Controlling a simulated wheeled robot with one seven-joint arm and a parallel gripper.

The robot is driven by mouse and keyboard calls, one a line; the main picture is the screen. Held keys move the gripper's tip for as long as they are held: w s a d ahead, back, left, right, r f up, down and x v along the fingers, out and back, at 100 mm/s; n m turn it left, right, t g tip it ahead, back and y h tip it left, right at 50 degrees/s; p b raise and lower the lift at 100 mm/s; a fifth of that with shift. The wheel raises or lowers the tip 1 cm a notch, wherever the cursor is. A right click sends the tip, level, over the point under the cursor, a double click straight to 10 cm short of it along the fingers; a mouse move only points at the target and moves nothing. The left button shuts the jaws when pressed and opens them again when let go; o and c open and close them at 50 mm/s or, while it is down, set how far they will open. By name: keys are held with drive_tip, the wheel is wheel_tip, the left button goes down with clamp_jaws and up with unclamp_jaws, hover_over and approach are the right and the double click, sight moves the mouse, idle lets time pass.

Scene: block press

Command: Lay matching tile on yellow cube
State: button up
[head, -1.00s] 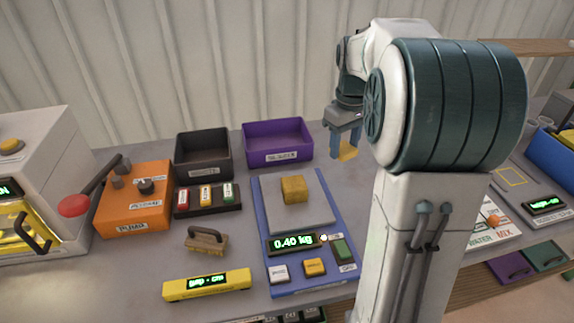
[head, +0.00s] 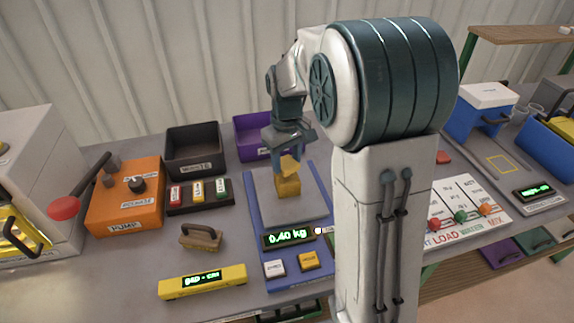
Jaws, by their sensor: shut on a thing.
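The yellow cube (head: 288,187) sits on the grey plate of the blue scale (head: 256,210), whose display reads 0.40 kg. My gripper (head: 290,160) is shut on a yellow tile (head: 290,166). It holds the tile tilted, just above the cube in the picture. I cannot tell whether the tile touches the cube. The gripper's fingers are partly hidden by the tile and the wrist.
A black waste bin (head: 192,152) and a purple bin (head: 247,138) stand behind the scale. An orange pump box (head: 125,197), a wooden brush (head: 201,237) and a yellow display bar (head: 203,283) lie to the left. My arm hides the scale's right side.

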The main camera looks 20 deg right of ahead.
sight(287, 163)
drive_tip(key=shift+f, duration=1.35)
drive_tip(key=shift+f, duration=0.1)
drive_tip(key=shift+f, duration=0.15)
drive_tip(key=o, duration=1)
drive_tip(key=shift+r, duration=0.2)
